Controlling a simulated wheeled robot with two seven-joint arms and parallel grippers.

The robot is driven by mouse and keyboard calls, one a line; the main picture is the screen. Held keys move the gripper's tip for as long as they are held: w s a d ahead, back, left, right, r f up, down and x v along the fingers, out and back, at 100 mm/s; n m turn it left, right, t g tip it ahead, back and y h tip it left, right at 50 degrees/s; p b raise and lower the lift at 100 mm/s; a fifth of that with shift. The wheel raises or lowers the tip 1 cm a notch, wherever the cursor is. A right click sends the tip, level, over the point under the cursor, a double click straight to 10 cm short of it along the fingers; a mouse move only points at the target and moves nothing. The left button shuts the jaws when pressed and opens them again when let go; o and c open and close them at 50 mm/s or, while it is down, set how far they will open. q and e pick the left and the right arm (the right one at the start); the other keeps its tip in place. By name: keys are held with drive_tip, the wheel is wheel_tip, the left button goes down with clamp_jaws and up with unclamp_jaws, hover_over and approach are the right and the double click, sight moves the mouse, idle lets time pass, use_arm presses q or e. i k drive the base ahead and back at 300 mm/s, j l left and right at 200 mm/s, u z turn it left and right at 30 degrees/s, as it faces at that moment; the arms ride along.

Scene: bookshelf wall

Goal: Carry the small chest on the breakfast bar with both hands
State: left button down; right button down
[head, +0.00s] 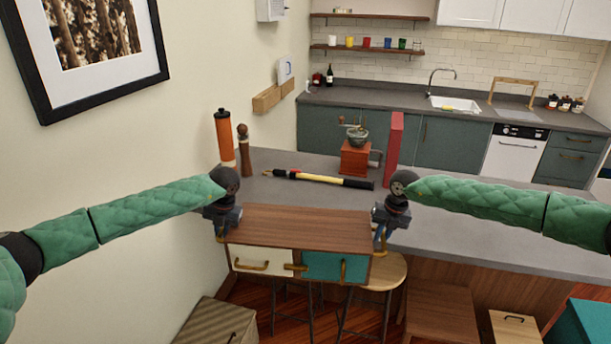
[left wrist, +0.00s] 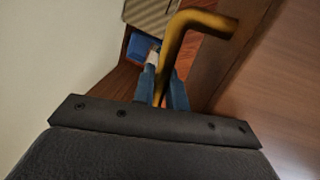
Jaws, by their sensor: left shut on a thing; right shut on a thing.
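The small chest (head: 298,228) has a brown wooden top, a white drawer front, a teal door and brass handles. It is level, at the near edge of the grey-topped breakfast bar (head: 455,238), and it hides part of that edge. My left gripper (head: 220,235) is shut on the brass handle at its left side. In the left wrist view the blue fingers (left wrist: 160,85) close around this bent handle (left wrist: 190,30), beside the chest's wood (left wrist: 275,65). My right gripper (head: 381,240) is shut at the chest's right side, on its handle. Whether the chest touches the bar cannot be told.
A yellow-black tool (head: 318,178) lies behind the chest. A stool (head: 388,272) and a striped box (head: 217,324) are below.

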sight(306, 200)
drive_tip(key=i, duration=1.3)
